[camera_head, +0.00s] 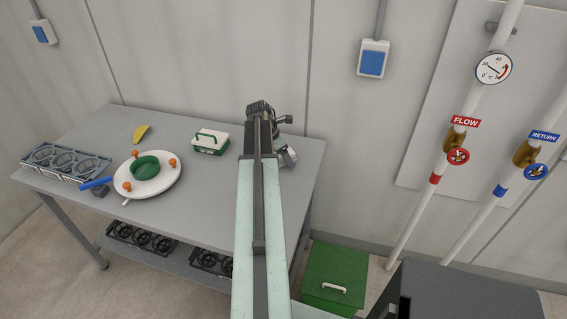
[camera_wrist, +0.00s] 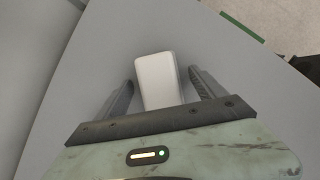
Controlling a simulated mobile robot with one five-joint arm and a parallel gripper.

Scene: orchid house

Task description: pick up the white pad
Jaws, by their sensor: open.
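The white pad (camera_wrist: 158,78) is a pale block with rounded corners, seen in the wrist view over the grey table top. My gripper (camera_wrist: 161,80) is open, with one dark finger on each side of the pad. A narrow gap shows between the pad and each finger, so the fingers are not closed on it. The pad's near end is hidden behind the gripper's dark bar. In the head view, my arm reaches over the table's right part and hides much of that area.
The grey table (camera_head: 210,225) also holds a green-and-white box (camera_head: 210,142), a yellow object (camera_head: 141,133), a round white plate (camera_head: 160,184) with a green ring (camera_head: 145,167), and a dark pot tray (camera_head: 66,162). A green bin (camera_head: 335,270) stands on the floor at right.

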